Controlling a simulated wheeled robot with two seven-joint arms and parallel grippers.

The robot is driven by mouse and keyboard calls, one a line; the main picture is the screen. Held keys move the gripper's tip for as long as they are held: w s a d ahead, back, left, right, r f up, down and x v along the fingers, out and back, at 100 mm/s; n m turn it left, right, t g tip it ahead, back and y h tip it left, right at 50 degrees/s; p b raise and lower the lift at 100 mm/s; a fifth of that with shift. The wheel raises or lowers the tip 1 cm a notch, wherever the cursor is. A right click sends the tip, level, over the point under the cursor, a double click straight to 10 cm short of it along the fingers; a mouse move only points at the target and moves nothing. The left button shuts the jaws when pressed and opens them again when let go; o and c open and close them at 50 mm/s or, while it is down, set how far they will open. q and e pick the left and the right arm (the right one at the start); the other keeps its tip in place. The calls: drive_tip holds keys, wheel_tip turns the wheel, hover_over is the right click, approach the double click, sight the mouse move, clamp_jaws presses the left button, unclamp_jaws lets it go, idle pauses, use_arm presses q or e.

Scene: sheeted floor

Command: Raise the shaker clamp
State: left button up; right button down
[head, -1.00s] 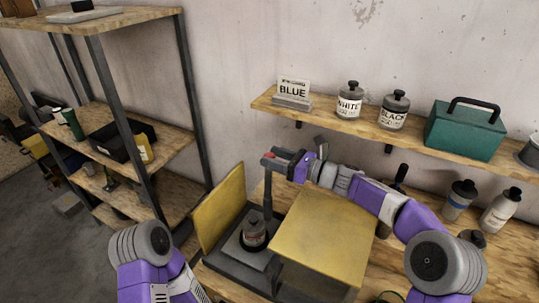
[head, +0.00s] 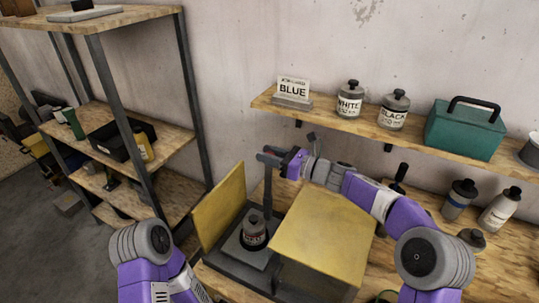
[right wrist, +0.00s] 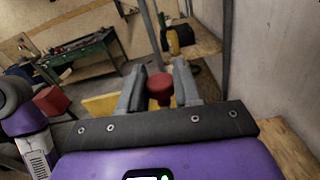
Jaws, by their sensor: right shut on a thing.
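The shaker (head: 235,262) stands on the bench with a dark post, a grey base and yellow panels. The clamp arm (head: 268,157) is at the top of the post, well above the bottle. My right gripper (head: 285,159) is at this clamp arm, shut on its red knob (right wrist: 160,88), which shows between the two fingers in the right wrist view. In the head view the gripper hides the knob. My left arm shows at lower left, but its gripper is out of view.
A wall shelf (head: 410,137) above holds a BLUE sign (head: 292,90), WHITE (head: 349,101) and BLACK (head: 394,111) bottles and a green toolbox (head: 465,130). A yellow panel (head: 322,235) lies below my right forearm. A metal rack (head: 185,110) stands at left.

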drive_tip(key=s+a+f+n+b, duration=0.2)
drive_tip(key=s+n+b, duration=0.5)
drive_tip(key=b, duration=0.7)
drive_tip(key=shift+s+a, duration=0.75)
drive_tip(key=shift+a, duration=0.05)
drive_tip(key=c, duration=0.8)
unclamp_jaws()
drive_tip(key=shift+c, duration=0.2)
drive_tip(key=v, duration=0.7)
drive_tip(key=shift+d, duration=0.35)
drive_tip(key=shift+s, duration=0.1)
